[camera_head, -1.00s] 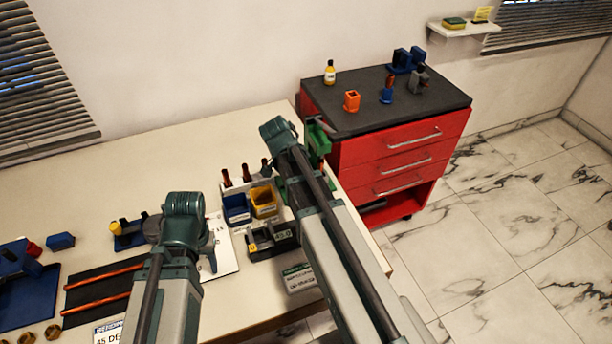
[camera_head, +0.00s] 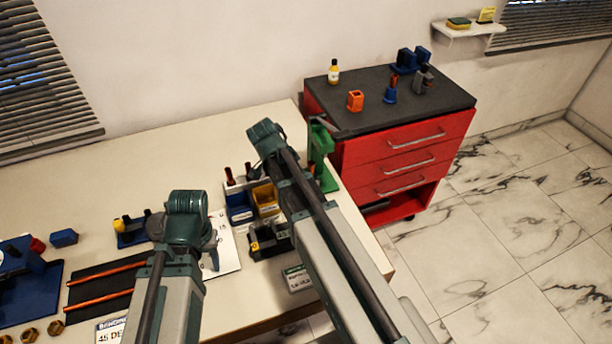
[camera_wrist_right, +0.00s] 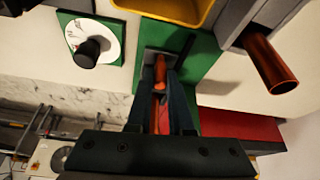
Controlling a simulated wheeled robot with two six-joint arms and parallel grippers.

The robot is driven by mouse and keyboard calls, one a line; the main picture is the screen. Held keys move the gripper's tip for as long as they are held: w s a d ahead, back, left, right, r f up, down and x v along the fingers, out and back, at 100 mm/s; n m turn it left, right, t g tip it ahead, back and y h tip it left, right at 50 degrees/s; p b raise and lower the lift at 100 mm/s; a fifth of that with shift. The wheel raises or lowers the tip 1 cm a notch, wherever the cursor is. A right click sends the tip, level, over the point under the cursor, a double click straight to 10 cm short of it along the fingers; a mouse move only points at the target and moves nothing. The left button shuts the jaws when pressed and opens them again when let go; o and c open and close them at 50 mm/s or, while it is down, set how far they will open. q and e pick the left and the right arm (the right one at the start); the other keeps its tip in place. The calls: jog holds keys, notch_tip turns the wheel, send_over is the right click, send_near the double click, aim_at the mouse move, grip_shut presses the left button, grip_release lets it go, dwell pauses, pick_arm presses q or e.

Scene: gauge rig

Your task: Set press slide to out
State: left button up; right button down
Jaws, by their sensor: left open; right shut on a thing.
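A green press-like frame (camera_head: 320,158) stands at the right end of the bench, beside my right arm. In the right wrist view, a green part (camera_wrist_right: 203,60) lies behind my right gripper (camera_wrist_right: 160,88). That gripper is shut on a slim orange-red piece (camera_wrist_right: 160,70), which I take to be the slide's handle. Whether the slide is in or out cannot be told. In the head view the right gripper is hidden behind its own arm. My left gripper (camera_head: 213,250) is open above a white sheet, away from the press; its fingertips are partly hidden.
Blue (camera_head: 239,207) and yellow (camera_head: 265,199) bins stand left of my right arm. The right wrist view shows a white dial with a black knob (camera_wrist_right: 92,50) and a copper tube (camera_wrist_right: 268,65). A red cabinet (camera_head: 400,160) stands beyond the bench's right end.

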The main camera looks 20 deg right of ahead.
jog(key=shift+a, duration=0.45)
jog(key=c, duration=1.1)
grip_release()
pick_arm(q)
jog(key=shift+r, duration=0.1)
pick_arm(e)
jog(key=shift+r, duration=0.1)
pick_arm(q)
notch_tip(320, 180, up, 12)
jog(key=p, duration=1.2)
jog(key=shift+r+p, duration=0.25)
jog(key=shift+p, duration=0.1)
pick_arm(e)
jog(key=shift+v, duration=6.8)
